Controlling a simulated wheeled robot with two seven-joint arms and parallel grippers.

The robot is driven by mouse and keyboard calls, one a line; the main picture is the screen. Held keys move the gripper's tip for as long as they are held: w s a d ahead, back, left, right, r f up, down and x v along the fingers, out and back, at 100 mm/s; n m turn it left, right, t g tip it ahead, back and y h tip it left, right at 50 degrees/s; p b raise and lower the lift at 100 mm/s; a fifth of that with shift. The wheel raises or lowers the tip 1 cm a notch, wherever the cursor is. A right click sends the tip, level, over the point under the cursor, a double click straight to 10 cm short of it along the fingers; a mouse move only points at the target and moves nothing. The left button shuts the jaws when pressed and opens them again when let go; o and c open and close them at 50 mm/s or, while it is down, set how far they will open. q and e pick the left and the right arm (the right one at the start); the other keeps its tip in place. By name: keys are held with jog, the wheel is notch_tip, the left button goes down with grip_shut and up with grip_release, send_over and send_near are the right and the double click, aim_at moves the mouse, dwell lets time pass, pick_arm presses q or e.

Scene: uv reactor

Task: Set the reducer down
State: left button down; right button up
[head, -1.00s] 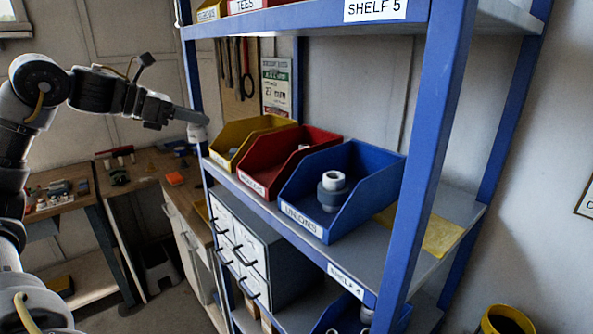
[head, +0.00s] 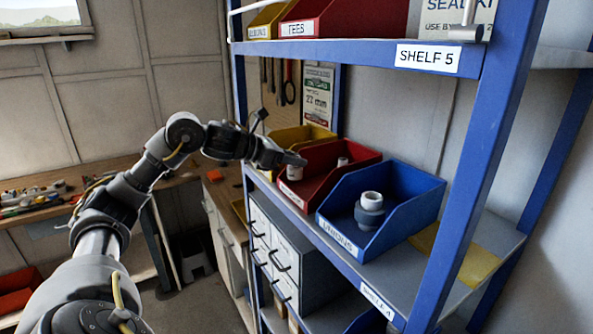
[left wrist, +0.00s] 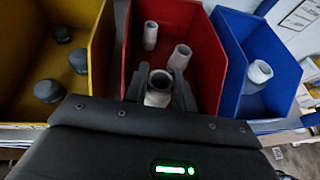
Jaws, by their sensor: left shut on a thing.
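My left gripper (head: 296,161) is shut on a pale, hollow reducer (head: 294,173), held upright at the near left end of the red bin (head: 322,185). In the left wrist view the reducer (left wrist: 158,88) sits between the two dark fingers, its open end up, in front of or over the red bin's front part. I cannot tell whether it touches the bin. My right gripper is not in view.
The yellow bin (left wrist: 105,40) with several dark fittings is on the left. The blue bin (head: 415,205), labelled UNIONS, holds a grey and white union (head: 370,212) on the right. The SHELF 5 board (head: 360,52) runs above these bins. A blue post (head: 480,170) stands at right.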

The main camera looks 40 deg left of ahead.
aim_at(296, 173)
pick_arm(q)
jog(key=f, duration=0.1)
jog(key=p, duration=0.1)
jog(key=f, duration=0.1)
jog(key=shift+w+d+f, duration=0.25)
jog(key=shift+w+f, duration=0.1)
jog(key=shift+w, duration=0.05)
jog(key=shift+s+a+f+p, duration=0.1)
jog(key=shift+f+p, duration=0.45)
jog(key=shift+f, duration=0.1)
jog(key=shift+f+b, duration=0.25)
jog(key=shift+b, duration=0.1)
jog(key=c, duration=1.4)
grip_release()
jog(key=shift+r, duration=0.1)
jog(key=shift+c, duration=0.2)
